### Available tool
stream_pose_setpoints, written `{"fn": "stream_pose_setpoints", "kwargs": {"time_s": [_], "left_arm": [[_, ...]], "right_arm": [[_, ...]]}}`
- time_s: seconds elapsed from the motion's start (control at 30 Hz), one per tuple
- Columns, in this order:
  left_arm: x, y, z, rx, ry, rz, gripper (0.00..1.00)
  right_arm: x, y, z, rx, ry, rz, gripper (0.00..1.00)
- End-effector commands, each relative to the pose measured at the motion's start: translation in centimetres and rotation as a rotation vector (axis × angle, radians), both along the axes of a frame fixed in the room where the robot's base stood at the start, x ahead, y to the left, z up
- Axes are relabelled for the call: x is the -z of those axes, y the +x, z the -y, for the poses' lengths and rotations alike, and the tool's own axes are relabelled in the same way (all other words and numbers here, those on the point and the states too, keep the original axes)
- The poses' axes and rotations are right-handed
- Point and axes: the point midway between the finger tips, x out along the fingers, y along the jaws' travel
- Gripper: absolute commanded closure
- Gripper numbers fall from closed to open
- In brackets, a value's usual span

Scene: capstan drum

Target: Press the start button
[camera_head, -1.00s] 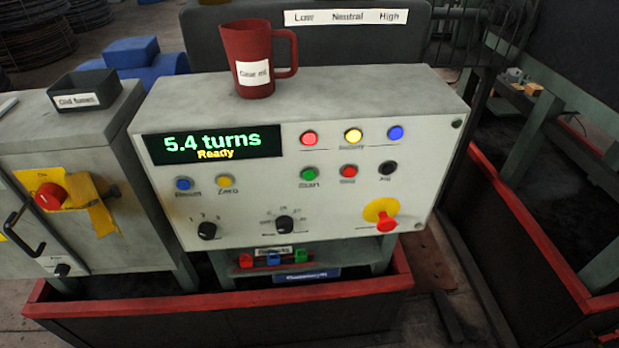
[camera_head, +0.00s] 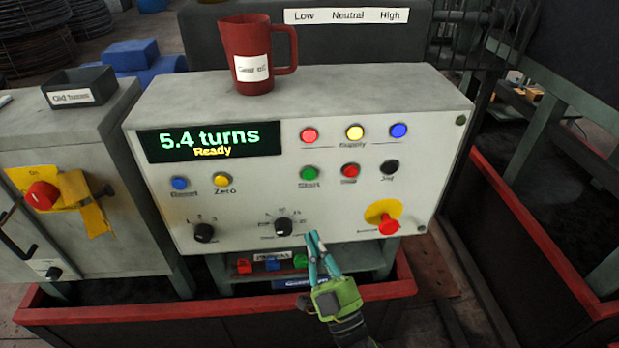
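The green start button (camera_head: 309,173) is on the front of the grey control box, above the label "Start". The display (camera_head: 209,141) reads "5.4 turns" and "Ready". My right gripper (camera_head: 314,238) has come in from the bottom, with its teal fingers pointing up. Its fingertips are close together and look shut, with nothing visible between them. They are below the start button, near the panel's lower edge and right of the black rotary knob (camera_head: 283,227). They are apart from the button. My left gripper is not in view.
A red stop button (camera_head: 350,170) and a black jog button (camera_head: 389,167) are right of the start button. A red emergency knob (camera_head: 389,226) sticks out at lower right. A red mug (camera_head: 253,60) stands on top. A red-rimmed trough (camera_head: 120,312) runs below.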

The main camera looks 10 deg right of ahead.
Motion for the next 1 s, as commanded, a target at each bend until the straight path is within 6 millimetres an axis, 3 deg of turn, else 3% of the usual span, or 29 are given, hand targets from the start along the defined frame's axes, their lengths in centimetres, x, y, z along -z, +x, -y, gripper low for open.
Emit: {"fn": "stream_pose_setpoints", "kwargs": {"time_s": [0.1, 0.3, 0.77, 1.0], "left_arm": [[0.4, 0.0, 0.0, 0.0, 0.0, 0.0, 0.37], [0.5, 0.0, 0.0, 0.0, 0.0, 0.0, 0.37], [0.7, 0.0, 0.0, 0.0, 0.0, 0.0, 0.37], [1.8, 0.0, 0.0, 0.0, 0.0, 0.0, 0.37]], "right_arm": [[-3.7, -0.9, 0.1, -0.001, 0.023, 0.117, 1.0], [-6.6, -1.8, 0.2, 0.0, 0.041, 0.21, 1.0], [-6.8, -1.6, 0.3, 0.0, 0.043, 0.218, 1.0], [-6.7, 0.9, 0.4, 0.0, 0.043, 0.22, 1.0]]}}
